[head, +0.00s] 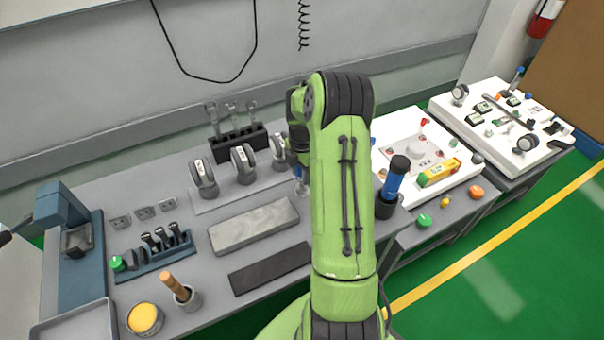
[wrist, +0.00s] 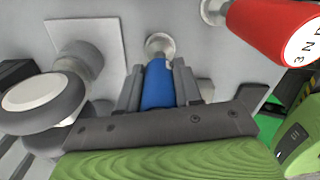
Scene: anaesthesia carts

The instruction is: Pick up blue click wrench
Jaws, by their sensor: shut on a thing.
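In the wrist view, the blue click wrench (wrist: 157,86) shows as a blue handle between the two grey fingers of my gripper (wrist: 158,92). The fingers are shut on it from both sides. A round metal end (wrist: 160,46) shows just beyond the blue part. In the head view, my green arm hides most of the gripper; a small blue piece (head: 298,172), which looks like the wrench, shows at the arm's left edge over the bench. I cannot tell whether the wrench still touches its support.
A red tool (wrist: 270,28) is close on the right in the wrist view. A round grey-and-white device (wrist: 42,98) is close on the left; several similar devices (head: 243,162) stand on the bench. A blue-and-black cylinder (head: 393,182) stands in a dark cup right of my arm.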

